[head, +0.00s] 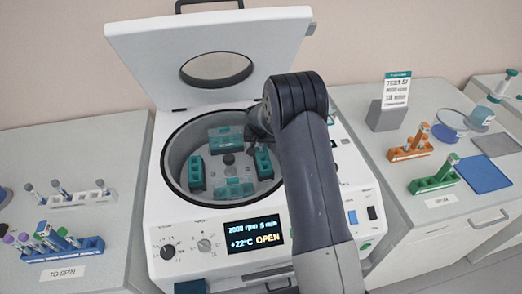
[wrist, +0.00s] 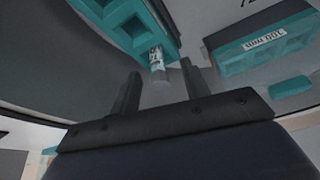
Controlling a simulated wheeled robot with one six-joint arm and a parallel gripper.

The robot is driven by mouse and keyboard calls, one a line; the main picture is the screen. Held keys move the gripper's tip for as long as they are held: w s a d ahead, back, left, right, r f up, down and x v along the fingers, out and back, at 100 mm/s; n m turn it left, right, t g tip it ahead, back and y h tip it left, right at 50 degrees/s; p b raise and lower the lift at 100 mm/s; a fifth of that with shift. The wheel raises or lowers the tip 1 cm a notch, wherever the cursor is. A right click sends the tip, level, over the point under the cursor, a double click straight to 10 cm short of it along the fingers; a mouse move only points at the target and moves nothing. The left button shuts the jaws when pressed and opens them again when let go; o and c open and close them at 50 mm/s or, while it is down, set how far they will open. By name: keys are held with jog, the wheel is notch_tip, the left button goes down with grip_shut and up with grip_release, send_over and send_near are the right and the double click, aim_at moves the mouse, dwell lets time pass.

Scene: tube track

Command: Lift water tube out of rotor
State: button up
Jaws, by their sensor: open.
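The rotor (head: 229,159) sits in the bowl of the open centrifuge (head: 215,221) and carries several teal buckets, such as one at the left (head: 196,173). In the wrist view a clear tube (wrist: 157,62) with a printed white label sticks out at the edge of a teal bucket (wrist: 120,22). I cannot tell its contents. My gripper (wrist: 160,76) is open, with its two dark fingers on either side of the tube and no clear contact. In the head view my arm reaches into the right side of the bowl and hides the fingers and this tube.
Another labelled teal bucket (wrist: 265,42) is at the right in the wrist view. The raised lid (head: 150,50) stands behind the bowl. Blue (head: 72,249) and white (head: 80,201) tube racks stand at left, orange (head: 410,150) and green (head: 433,182) racks at right.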

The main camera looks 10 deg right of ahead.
jog(key=shift+w+f, duration=0.1)
jog(key=shift+f, duration=0.05)
jog(key=shift+c, duration=0.3)
jog(key=c, duration=0.8)
notch_tip(320, 180, up, 10)
jog(key=shift+b, duration=1.2)
notch_tip(320, 180, up, 5)
jog(key=p, duration=0.3)
jog(key=shift+f, duration=0.15)
